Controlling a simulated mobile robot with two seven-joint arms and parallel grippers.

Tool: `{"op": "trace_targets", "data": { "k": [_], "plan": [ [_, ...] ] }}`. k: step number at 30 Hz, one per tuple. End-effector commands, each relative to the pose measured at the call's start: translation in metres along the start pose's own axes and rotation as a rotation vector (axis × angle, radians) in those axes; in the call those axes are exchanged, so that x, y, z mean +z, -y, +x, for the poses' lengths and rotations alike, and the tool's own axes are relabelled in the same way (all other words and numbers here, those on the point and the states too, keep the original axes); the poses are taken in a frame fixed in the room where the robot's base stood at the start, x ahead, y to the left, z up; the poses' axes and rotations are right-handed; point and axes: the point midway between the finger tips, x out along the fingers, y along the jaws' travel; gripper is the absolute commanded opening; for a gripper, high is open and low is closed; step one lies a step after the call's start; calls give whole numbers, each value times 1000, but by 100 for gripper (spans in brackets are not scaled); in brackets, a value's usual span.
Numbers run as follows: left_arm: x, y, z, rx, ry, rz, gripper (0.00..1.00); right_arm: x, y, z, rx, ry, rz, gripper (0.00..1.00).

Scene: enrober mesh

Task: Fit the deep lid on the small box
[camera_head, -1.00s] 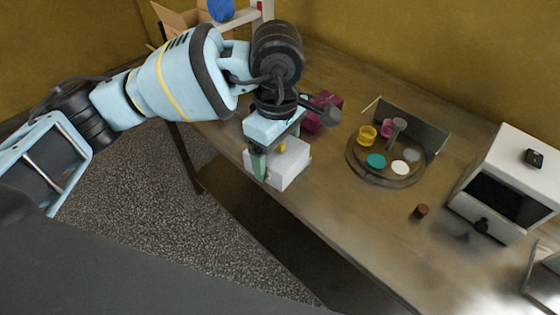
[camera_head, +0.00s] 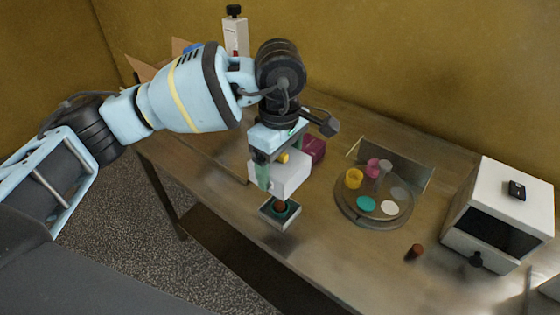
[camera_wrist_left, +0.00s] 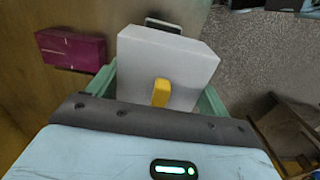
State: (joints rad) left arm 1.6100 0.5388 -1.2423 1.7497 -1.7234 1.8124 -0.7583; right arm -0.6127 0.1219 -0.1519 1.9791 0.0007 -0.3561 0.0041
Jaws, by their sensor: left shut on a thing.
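The deep lid (camera_head: 291,180) is a white block-like cover with a yellow knob. My left gripper (camera_head: 280,165) is shut on it, with green fingers at its sides. The left wrist view shows the lid (camera_wrist_left: 170,58) between the fingers, knob facing the camera. The small box (camera_head: 268,218) is a grey open box near the table's front edge, with a brown and teal item in it. It shows just below the lid in the head view, and the lid is apart from it. In the wrist view the lid hides most of it. My right gripper is not in view.
A magenta box (camera_head: 315,151) stands behind the lid. To the right is a round tray (camera_head: 351,215) with several coloured pieces, a small brown cylinder (camera_head: 414,251) and a white cabinet (camera_head: 512,185). A cardboard box (camera_head: 143,68) is at the back left.

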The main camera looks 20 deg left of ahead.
Motion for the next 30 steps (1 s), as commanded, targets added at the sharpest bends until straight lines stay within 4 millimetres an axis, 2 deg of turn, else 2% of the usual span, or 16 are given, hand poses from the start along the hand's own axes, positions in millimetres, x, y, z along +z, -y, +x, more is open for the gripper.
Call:
{"op": "trace_targets", "data": {
  "k": [18, 30],
  "plan": [
    [0, 0, 46, -5, 2, 0, 58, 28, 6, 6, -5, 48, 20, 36],
    [0, 0, 71, -2, 1, 0, 58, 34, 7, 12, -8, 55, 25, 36]
  ]
}}
